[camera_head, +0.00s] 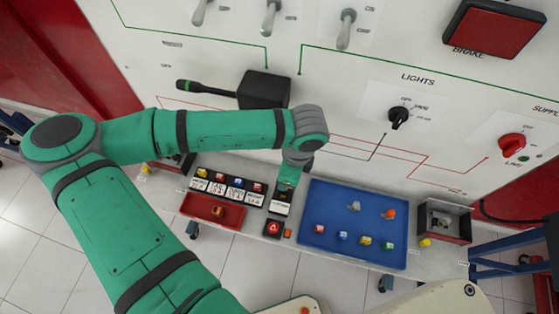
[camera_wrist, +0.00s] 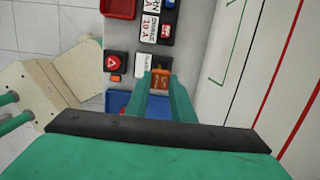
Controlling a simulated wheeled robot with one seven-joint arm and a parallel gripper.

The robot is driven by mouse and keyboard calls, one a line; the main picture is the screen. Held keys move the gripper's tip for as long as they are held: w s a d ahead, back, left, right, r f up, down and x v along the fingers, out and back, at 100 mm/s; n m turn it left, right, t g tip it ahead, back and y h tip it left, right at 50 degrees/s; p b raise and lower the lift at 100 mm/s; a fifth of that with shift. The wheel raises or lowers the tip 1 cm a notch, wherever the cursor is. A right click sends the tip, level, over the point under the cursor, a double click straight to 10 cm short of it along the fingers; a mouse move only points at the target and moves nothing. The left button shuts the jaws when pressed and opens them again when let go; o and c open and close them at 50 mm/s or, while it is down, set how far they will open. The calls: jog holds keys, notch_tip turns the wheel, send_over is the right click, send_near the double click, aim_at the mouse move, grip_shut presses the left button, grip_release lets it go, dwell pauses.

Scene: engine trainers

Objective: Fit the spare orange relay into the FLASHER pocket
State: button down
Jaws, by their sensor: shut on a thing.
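My gripper (camera_wrist: 160,82) is shut on an orange relay (camera_wrist: 160,77), which shows between the two green fingers in the wrist view. In the head view my gripper (camera_head: 286,184) is over the right end of the row of black holders, and the relay is hidden. The white label plate of the end holder (camera_head: 280,208), apparently the FLASHER one, lies just below my gripper. The same plate (camera_wrist: 150,60) shows beside the fingers in the wrist view. The pocket itself is covered by my gripper and relay, so I cannot tell whether the relay is above it or partly in it.
Several filled holders (camera_head: 227,187) stand left of the end holder. A red tray (camera_head: 193,213) and a hazard button (camera_head: 273,229) are in front. A blue tray (camera_head: 340,250) with loose coloured parts lies right, close to my gripper. The upright panel (camera_head: 350,85) stands behind.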

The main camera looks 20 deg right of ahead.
jog(key=shift+w+f, duration=0.2)
jog(key=shift+f, duration=0.05)
jog(key=shift+s+f, duration=0.1)
jog(key=shift+f, duration=3.2)
jog(key=shift+f, duration=1.25)
jog(key=c, duration=1)
grip_release()
jog(key=shift+r, duration=0.15)
jog(key=shift+r, duration=3.9)
